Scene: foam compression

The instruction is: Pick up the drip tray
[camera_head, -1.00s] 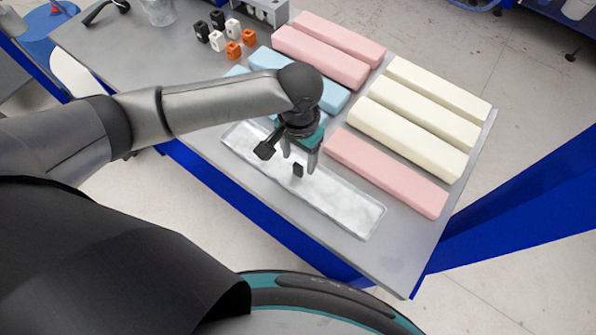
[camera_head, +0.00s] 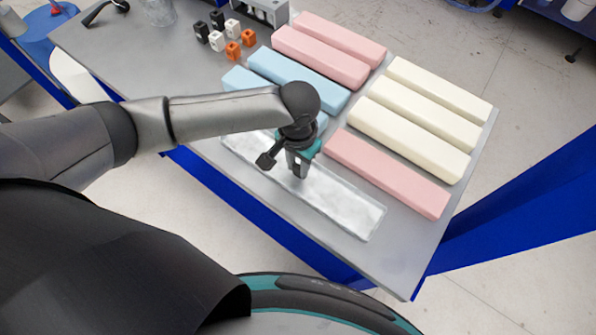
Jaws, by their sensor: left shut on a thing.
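The drip tray (camera_head: 345,208) is a long, shallow, pale translucent tray. It lies along the front edge of the grey table, running from upper left to lower right. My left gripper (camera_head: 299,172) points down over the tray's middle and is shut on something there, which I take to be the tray. The fingertips and the exact contact are small and partly hidden. My arm covers part of the tray's far left end. My right gripper does not show.
A pink foam block (camera_head: 388,172) lies close behind the tray. Cream blocks (camera_head: 410,137), other pink blocks (camera_head: 320,57) and blue blocks (camera_head: 300,80) lie further back. Small black, white and orange cubes (camera_head: 233,50) stand at the back left. The table's front right corner (camera_head: 400,270) is bare.

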